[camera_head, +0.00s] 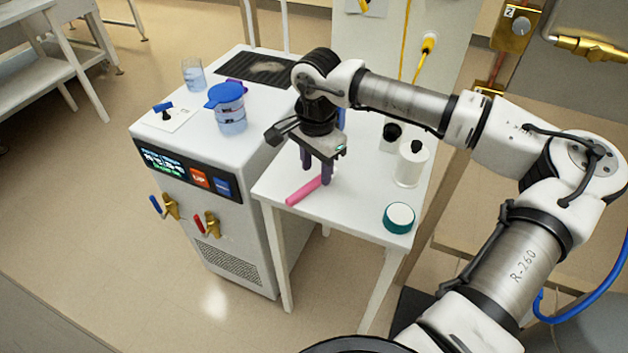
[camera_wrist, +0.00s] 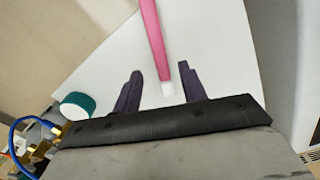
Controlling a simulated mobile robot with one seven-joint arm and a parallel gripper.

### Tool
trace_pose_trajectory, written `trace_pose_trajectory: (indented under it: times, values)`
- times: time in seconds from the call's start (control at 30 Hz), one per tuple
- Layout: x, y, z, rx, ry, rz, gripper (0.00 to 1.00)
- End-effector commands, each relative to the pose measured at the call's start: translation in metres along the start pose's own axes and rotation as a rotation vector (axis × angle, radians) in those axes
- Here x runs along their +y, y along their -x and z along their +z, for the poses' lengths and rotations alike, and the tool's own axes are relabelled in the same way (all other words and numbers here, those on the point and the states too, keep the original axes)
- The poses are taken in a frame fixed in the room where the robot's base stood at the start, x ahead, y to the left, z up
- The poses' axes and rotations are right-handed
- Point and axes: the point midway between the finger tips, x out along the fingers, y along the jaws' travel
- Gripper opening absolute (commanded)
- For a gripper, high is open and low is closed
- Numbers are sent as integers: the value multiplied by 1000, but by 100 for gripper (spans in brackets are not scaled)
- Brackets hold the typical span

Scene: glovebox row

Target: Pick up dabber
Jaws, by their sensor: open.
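The dabber appears to be a pink stick (camera_head: 304,191) lying on the small white table (camera_head: 349,200). I cannot tell the exact height of the fingertips above the table.
A teal and white round jar (camera_head: 399,218) stands near the table's front right corner. A white bottle (camera_head: 410,165) stands behind it. Left of the table is a white machine (camera_head: 234,260) with a blue-lidded jug (camera_head: 229,110) and a clear beaker (camera_head: 193,75) on top.

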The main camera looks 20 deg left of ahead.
Motion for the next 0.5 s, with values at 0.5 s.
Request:
trace_pose_trajectory:
  times: [0.5]
  values:
    - [-2, -32, 1, -1, 0, -1, 39]
